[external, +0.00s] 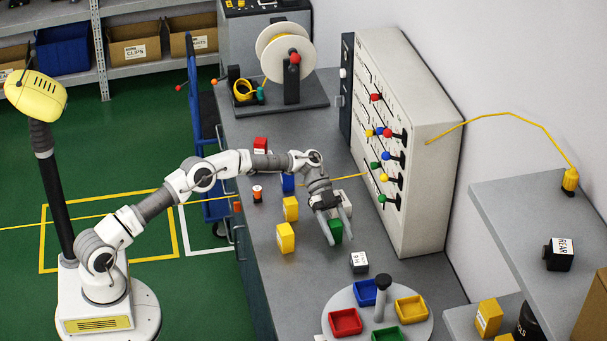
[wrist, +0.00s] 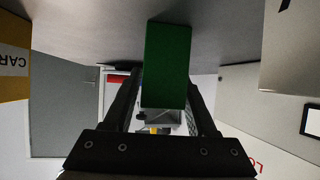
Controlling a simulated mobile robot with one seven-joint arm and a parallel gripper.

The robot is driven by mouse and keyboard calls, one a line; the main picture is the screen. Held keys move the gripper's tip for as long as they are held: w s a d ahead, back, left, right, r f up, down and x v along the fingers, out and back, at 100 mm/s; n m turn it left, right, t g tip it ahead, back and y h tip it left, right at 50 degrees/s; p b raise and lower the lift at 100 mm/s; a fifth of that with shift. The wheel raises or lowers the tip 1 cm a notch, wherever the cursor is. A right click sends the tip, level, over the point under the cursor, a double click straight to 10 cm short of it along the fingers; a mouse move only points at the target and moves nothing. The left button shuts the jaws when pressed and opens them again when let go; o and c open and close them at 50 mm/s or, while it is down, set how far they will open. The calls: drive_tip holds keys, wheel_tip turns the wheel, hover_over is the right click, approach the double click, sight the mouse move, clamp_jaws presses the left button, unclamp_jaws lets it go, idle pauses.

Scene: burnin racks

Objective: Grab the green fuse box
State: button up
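The green fuse box (external: 336,230) stands on the grey bench top, left of the tall panel cabinet. In the wrist view the green fuse box (wrist: 166,65) shows as a plain green block, upper centre, between the lines of the two fingers. My gripper (external: 334,229) is open, with its fingers pointing down at the box, one on either side of it in the external view.
Yellow boxes (external: 291,208) (external: 286,237) stand left of the green one, with a blue box (external: 288,184) and a red box (external: 260,146) behind. A black-and-white box (external: 359,262) and a round carousel (external: 340,297) with coloured trays are in front. The panel cabinet (external: 430,150) stands close on the right.

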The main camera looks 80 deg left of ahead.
clamp_jaws()
drive_tip(key=shift+r, duration=0.15)
